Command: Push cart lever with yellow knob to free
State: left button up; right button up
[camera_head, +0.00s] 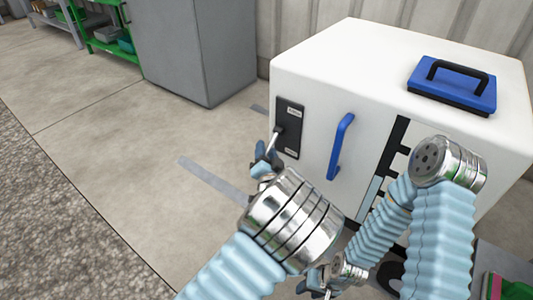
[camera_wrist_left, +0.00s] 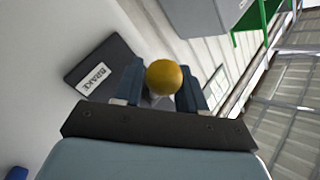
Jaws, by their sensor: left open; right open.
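The white cart (camera_head: 345,65) has a dark brake panel (camera_head: 289,125) on its face. The panel, labelled BRAKE, also shows in the left wrist view (camera_wrist_left: 115,60). A pale lever (camera_head: 277,135) sticks out from the panel, slanting down to the left in the head view. Its yellow knob (camera_wrist_left: 164,77) sits between my left gripper's spread fingers in the left wrist view; I cannot tell whether they touch it. My left gripper (camera_head: 264,160) is open at the lever's end and hides the knob in the head view. My right gripper (camera_head: 315,287) is open, low in front of the cart.
A blue handle (camera_head: 341,146) stands out from the cart face right of the panel. A blue lid with a black handle (camera_head: 452,88) is on top. A grey cabinet (camera_head: 195,50) and a green shelf (camera_head: 110,40) stand behind. The floor at left is clear.

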pick_arm(q)
grip_shut()
dwell(0.3)
